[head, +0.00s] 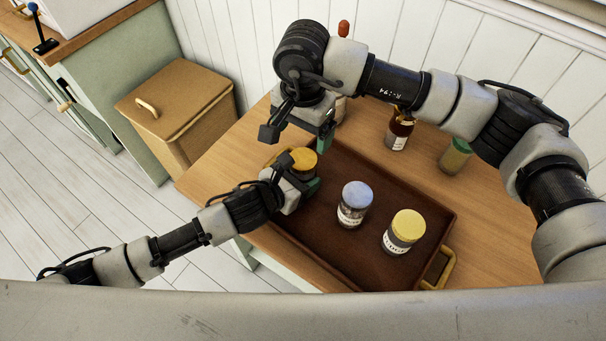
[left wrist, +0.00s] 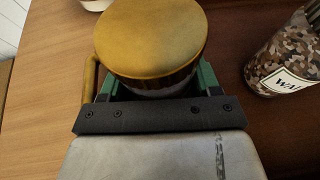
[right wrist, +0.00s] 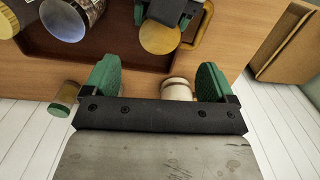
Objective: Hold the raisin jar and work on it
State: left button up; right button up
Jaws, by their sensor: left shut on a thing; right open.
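A jar with a gold lid (head: 303,158) is at the far left end of the brown tray. My left gripper (head: 304,183) is shut around its body. The lid fills the top of the left wrist view (left wrist: 152,40). No label shows on this jar, so I cannot read whether it is the raisin jar. My right gripper (head: 327,126) is open and empty, just behind and above the held jar. In the right wrist view its green fingers are spread, and the gold lid (right wrist: 160,38) is beyond them.
The tray (head: 335,256) holds a blue-lidded jar (head: 354,206) and a yellow-lidded jar (head: 404,233). Behind it stand a brown bottle (head: 399,131) and a green-lidded jar (head: 454,156). A pale cylindrical item (right wrist: 178,89) is near my right gripper. A wooden cabinet (head: 175,105) stands left.

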aim_at(303, 158)
dwell(0.7)
jog(key=shift+f, duration=4)
jog(key=c, duration=0.9)
jog(key=m, duration=0.6)
jog(key=shift+m, duration=0.3)
